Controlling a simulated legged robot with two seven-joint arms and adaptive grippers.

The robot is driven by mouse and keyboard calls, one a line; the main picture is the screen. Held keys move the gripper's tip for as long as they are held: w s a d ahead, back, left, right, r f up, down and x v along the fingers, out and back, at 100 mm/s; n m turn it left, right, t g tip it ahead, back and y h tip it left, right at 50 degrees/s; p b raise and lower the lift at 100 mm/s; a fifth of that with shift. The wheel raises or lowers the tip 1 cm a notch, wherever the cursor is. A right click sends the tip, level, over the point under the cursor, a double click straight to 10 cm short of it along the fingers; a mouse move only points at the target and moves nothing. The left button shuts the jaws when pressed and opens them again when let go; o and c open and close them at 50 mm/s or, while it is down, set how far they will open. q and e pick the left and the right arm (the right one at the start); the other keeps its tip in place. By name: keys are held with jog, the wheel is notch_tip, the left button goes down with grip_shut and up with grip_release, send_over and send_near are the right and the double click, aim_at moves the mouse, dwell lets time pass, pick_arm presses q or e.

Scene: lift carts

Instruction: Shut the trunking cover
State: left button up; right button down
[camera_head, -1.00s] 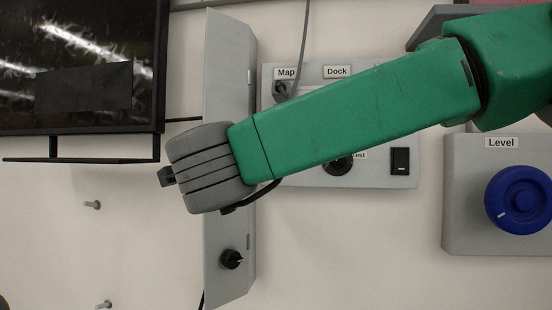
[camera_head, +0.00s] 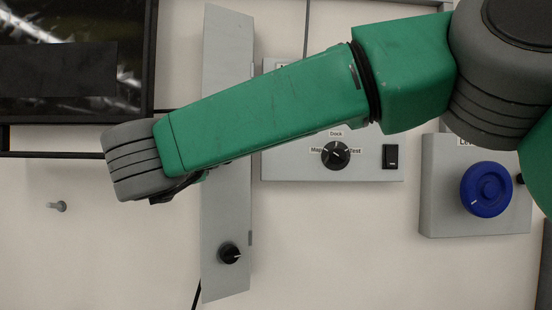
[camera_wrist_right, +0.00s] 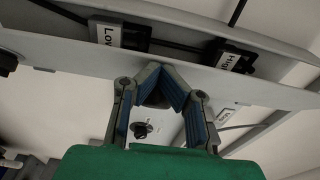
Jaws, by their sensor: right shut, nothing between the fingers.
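The trunking cover (camera_head: 227,225) appears to be the long grey upright panel in the head view, with a black knob near its bottom; my right arm crosses in front of its middle. In the wrist view a long grey strip (camera_wrist_right: 60,52) runs across, with black parts labelled Low (camera_wrist_right: 108,33) and High (camera_wrist_right: 228,60) and a black cable along it. My right gripper (camera_wrist_right: 161,72) is shut and empty, its fingertips overlapping the strip; I cannot tell if they touch. My left gripper is out of view.
A dark screen (camera_head: 70,80) is on the wall at left, with a bolt (camera_head: 57,206) below. A grey switch panel (camera_head: 285,168) is right of the cover. A box with a blue dial (camera_head: 486,190) is farther right. The wall below my arm is mostly clear.

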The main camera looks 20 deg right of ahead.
jog(key=shift+d+r, duration=0.1)
jog(key=shift+d, duration=0.75)
jog(key=shift+s+r+h, duration=0.1)
jog(key=shift+s+h, duration=0.05)
jog(key=shift+h, duration=0.15)
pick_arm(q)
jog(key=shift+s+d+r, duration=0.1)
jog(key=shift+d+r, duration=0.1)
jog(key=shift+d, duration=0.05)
pick_arm(e)
jog(key=shift+w+a, duration=0.2)
jog(key=shift+a, duration=0.3)
jog(key=shift+w+a, duration=0.1)
